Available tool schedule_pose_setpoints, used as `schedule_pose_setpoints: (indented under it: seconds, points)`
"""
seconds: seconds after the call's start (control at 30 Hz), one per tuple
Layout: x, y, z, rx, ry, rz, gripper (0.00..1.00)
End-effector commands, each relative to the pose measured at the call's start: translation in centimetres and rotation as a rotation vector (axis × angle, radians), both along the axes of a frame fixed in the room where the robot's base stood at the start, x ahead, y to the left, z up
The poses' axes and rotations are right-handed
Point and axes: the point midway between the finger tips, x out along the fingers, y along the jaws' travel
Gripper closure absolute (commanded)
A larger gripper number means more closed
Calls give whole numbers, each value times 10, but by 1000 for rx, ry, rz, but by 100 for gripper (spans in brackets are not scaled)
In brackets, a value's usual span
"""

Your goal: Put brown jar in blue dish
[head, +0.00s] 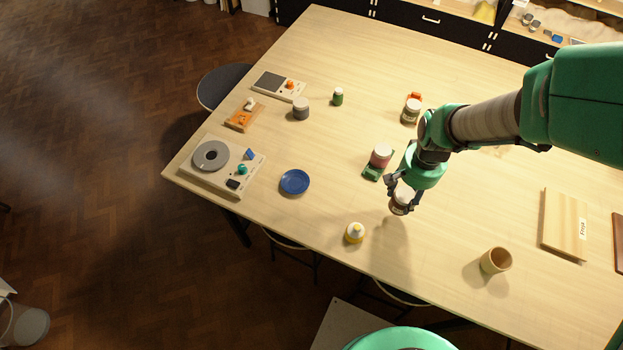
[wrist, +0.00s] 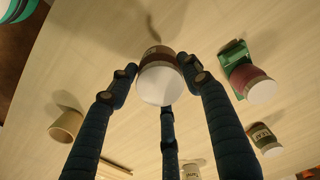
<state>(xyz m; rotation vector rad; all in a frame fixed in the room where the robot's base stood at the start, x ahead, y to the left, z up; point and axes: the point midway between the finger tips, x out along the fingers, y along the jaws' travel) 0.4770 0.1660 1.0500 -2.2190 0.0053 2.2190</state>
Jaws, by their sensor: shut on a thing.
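The brown jar (head: 399,208) has a white lid and hangs in my gripper (head: 399,190), right of the table's middle. In the wrist view the brown jar (wrist: 157,52) sits between the dark fingers of my gripper (wrist: 158,72), which are shut on it. Its shadow lies apart from it, so it appears to be above the table. The blue dish (head: 294,182) is a small round plate lying flat and empty near the table's front left edge, left of my gripper. The dish does not show in the wrist view.
A tan cup (head: 496,261) stands to the right. A turntable device (head: 211,156) lies left of the dish.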

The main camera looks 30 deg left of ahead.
Motion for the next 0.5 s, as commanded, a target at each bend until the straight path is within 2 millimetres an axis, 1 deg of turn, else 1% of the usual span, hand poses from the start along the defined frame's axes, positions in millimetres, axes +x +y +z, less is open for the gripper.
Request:
schedule_pose_setpoints:
  seconds: [0.03, 0.1, 0.37, 0.5]
  points:
    - [-4, 13, 2, 0, 0, 29, 87]
    - [-11, 28, 2, 0, 0, 65, 87]
    - [-37, 82, 5, 0, 0, 195, 87]
    - [-54, 110, 7, 0, 0, 266, 87]
